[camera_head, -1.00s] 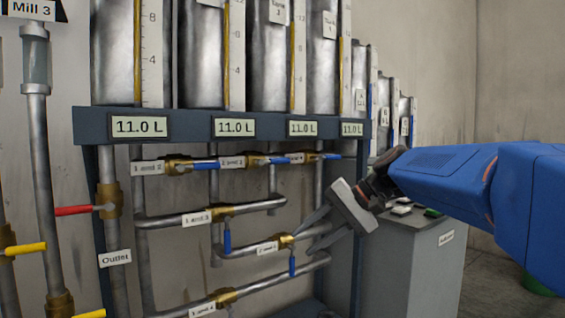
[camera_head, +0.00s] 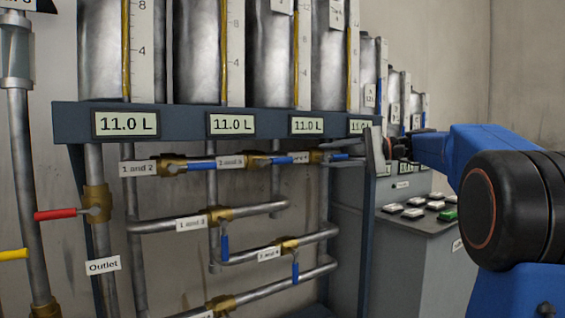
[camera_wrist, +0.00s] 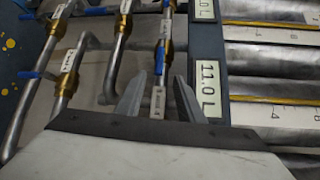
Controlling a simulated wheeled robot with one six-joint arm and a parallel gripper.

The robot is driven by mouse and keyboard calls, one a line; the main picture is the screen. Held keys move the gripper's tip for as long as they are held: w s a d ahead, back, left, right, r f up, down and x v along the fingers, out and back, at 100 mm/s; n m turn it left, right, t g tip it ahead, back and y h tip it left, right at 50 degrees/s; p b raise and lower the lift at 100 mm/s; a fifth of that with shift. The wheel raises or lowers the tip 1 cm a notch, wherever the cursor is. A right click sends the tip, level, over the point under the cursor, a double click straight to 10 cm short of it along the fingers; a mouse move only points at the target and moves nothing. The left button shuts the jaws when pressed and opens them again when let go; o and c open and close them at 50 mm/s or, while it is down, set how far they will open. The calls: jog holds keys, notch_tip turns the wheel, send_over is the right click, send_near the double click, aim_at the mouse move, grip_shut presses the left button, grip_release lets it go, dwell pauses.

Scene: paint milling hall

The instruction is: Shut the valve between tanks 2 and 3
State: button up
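The valve labelled "2 and 3" (camera_head: 258,160) is brass and sits on the top pipe row under the tank shelf. Its blue handle (camera_head: 288,159) lies along the pipe, pointing right. My gripper (camera_head: 329,150) is to the right of that handle, at the "3 and 4" valve's end of the row. In the wrist view my gripper (camera_wrist: 158,82) has two fingers spread apart with nothing held. A label (camera_wrist: 157,102) shows between them, and a blue handle (camera_wrist: 160,60) lies just beyond the tips. The gripper partly covers the rightmost handle.
Above are a blue shelf (camera_head: 80,122) and tanks with 11.0 L displays. Lower pipes carry more valves, including "1 and 3" (camera_head: 218,215). A red-handled outlet valve (camera_head: 97,208) is at left. A grey button console (camera_head: 400,250) stands right, close beneath my arm.

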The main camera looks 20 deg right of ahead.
aim_at(286, 160)
jog(key=x, duration=1.4)
jog(key=shift+w+a+f, duration=0.15)
jog(key=shift+w+a, duration=0.05)
jog(key=shift+a, duration=0.05)
grip_shut()
